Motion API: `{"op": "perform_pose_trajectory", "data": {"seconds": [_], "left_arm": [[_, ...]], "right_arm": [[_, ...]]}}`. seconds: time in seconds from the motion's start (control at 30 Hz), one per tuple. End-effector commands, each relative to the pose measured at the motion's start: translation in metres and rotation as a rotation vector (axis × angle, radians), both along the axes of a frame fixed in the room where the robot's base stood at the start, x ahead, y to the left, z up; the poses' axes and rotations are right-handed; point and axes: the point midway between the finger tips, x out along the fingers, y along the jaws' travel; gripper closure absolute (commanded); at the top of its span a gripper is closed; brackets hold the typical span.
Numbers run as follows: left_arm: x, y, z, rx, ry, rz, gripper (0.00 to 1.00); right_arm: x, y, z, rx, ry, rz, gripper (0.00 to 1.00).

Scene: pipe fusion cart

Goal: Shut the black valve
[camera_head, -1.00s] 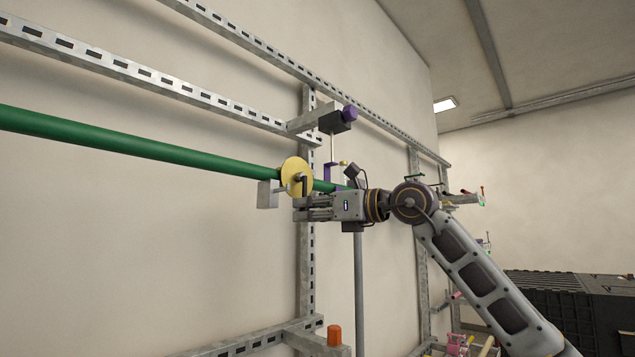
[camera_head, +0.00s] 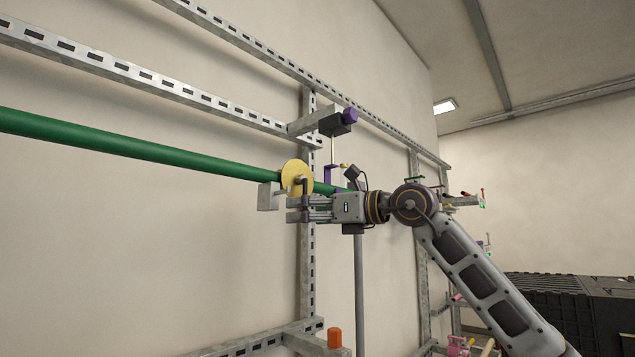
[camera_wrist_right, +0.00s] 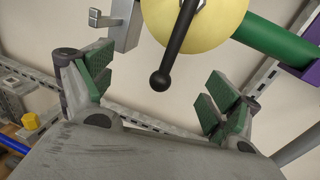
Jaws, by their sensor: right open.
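The black valve shows as a black lever handle (camera_wrist_right: 178,45) with a round knob end, mounted in front of a yellow disc (camera_wrist_right: 215,25) on the green pipe (camera_wrist_right: 275,38). In the head view the black handle (camera_head: 305,187) is small and hangs in front of the yellow disc (camera_head: 291,172). My right gripper (camera_head: 292,208) is just below the disc, pointing left. In the wrist view my right gripper (camera_wrist_right: 160,87) is open, its green-padded fingers apart to either side. The knob appears between them in the picture; I see no contact, and depth is unclear. My left gripper is out of view.
The green pipe (camera_head: 140,150) runs along the wall past slotted metal rails (camera_head: 130,70). A grey block (camera_head: 268,197) sits beside the disc. A black box with a purple knob (camera_head: 348,116) is above. An orange cylinder (camera_head: 334,337) stands on the lower rail.

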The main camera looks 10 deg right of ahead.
Motion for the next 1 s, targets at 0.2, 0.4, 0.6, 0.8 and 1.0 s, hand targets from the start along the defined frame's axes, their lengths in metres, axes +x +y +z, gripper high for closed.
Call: {"op": "perform_pose_trajectory", "data": {"seconds": [0.2,0.4,0.6,0.8,1.0], "left_arm": [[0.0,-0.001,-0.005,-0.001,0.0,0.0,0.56],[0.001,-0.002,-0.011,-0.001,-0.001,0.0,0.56],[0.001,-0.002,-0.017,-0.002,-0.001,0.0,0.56],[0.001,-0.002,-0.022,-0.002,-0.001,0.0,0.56],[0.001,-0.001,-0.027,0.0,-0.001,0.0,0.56]], "right_arm": [[-0.007,-0.006,0.0,0.0,-0.001,-0.001,0.11],[-0.016,-0.013,-0.001,-0.001,-0.001,-0.001,0.11],[-0.026,-0.021,0.0,0.001,-0.002,0.0,0.11],[-0.035,-0.028,-0.001,-0.001,-0.001,-0.001,0.11],[-0.045,-0.035,-0.001,0.0,-0.001,0.0,0.11]]}}
